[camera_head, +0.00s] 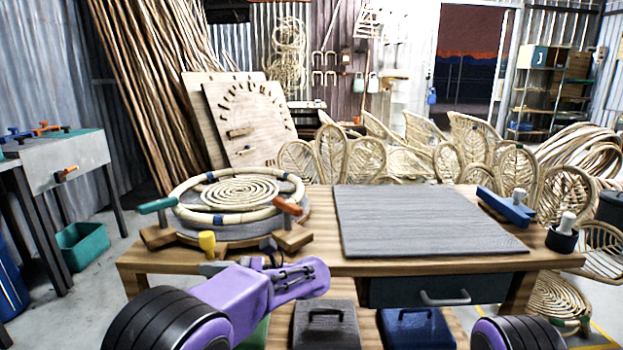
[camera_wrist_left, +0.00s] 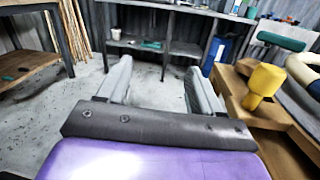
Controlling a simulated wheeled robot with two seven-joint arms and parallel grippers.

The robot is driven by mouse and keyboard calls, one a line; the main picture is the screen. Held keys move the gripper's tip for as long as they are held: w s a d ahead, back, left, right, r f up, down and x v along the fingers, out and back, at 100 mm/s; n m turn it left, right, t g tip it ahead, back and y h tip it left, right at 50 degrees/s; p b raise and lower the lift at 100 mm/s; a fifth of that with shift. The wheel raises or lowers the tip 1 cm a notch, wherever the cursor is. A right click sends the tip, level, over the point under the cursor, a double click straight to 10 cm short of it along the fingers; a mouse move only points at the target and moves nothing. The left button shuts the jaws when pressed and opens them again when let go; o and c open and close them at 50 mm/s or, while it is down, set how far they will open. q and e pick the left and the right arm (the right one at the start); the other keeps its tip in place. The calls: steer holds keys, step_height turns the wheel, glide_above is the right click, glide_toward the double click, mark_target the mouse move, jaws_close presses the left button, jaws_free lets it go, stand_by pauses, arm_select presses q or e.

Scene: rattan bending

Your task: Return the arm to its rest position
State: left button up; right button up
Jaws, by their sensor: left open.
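My left arm shows in the head view as a purple link rising from a black joint at the lower left, in front of the wooden workbench (camera_head: 330,268). My left gripper (camera_head: 213,268) points leftward at the bench's near edge, partly hidden by the arm. In the left wrist view its two grey fingers (camera_wrist_left: 157,78) are apart with nothing between them. A yellow knob (camera_head: 207,243) stands beyond the gripper; it also shows to the right of the fingers in the left wrist view (camera_wrist_left: 264,84). Only a purple and black joint of my right arm shows, at the lower right; its gripper is out of view.
A round jig (camera_head: 255,230) with a rattan ring (camera_head: 238,217) and coil sits on the bench's left. A grey mat (camera_head: 425,225) covers the middle. A blue tool (camera_head: 507,207) and dark cup (camera_head: 562,238) stand at right. A grey table (camera_head: 65,165) stands left, beyond open floor.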

arm_select(q)
steer(key=w+a+f+m+t, duration=0.1)
steer(key=a+f+m+t, duration=0.5)
steer(key=m, duration=0.6)
steer(key=w+a+f+m+t, duration=0.1)
steer(key=a+f+m+t, duration=0.3)
steer(key=f+m+t, duration=0.6)
steer(key=s+a+f+m+g+h, duration=0.3)
steer(key=s+f+m+h, duration=0.9)
steer(key=f+m, duration=0.65)
steer(key=s+d+f+m+g+h, duration=0.1)
steer(key=s+f+m+g+h, duration=0.2)
steer(key=s, duration=0.9)
steer(key=s+d+f+m+g, duration=0.1)
steer(key=s+f+m+g, duration=0.25)
steer(key=s, duration=0.75)
step_height(320, 180, up, 14)
steer(key=g+p, duration=0.1)
steer(key=p, duration=1.2)
steer(key=shift+s+d+m, duration=0.2)
steer(key=shift+s+m, duration=0.1)
steer(key=shift+m, duration=0.1)
arm_select(e)
step_height(320, 180, up, 13)
steer(key=shift+w+r, duration=0.15)
steer(key=shift+w, duration=0.2)
